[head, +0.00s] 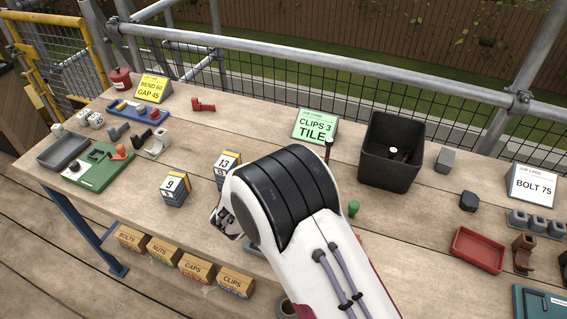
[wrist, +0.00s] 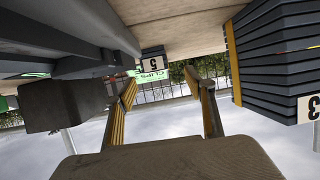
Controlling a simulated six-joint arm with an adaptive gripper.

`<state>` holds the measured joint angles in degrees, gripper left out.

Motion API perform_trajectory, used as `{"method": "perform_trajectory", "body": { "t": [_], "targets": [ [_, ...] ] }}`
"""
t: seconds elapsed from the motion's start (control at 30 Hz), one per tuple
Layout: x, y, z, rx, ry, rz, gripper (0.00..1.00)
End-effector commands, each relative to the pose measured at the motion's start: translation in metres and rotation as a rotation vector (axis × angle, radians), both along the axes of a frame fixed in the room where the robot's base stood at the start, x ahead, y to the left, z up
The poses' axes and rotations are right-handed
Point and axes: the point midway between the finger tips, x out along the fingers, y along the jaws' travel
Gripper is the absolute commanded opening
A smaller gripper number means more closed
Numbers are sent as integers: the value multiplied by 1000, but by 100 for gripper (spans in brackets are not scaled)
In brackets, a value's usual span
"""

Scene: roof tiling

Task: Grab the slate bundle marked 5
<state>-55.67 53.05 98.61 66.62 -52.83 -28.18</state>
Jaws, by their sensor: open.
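The slate bundle marked 5 (wrist: 152,52) shows small and dark in the wrist view, which is upside down. It lies beyond the fingertips of my gripper (wrist: 161,80), roughly in line with the gap between them. The gripper is open and nothing is between its fingers. In the head view my gripper (head: 228,222) is low near the front of the bench, partly covered by my arm. I cannot make out bundle 5 in the head view; my arm covers that area.
A bundle marked 13 (head: 228,168) stands close by; a large bundle (wrist: 275,50) with a cut-off label is at the wrist view's right. A bundle marked 9 (head: 174,188) stands further left. A green card (head: 315,127), black bin (head: 392,150) and red tray (head: 477,249) are also on the bench.

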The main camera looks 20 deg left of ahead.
Motion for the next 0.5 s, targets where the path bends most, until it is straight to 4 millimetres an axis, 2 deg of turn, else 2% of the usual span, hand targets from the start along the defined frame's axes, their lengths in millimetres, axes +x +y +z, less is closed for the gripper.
{"method": "perform_trajectory", "body": {
  "t": [0.27, 0.5],
  "targets": [
    [3, 0, -1, 1, 1, 0, 54],
    [19, 0, -7, 1, 2, 0, 54]
  ]
}}
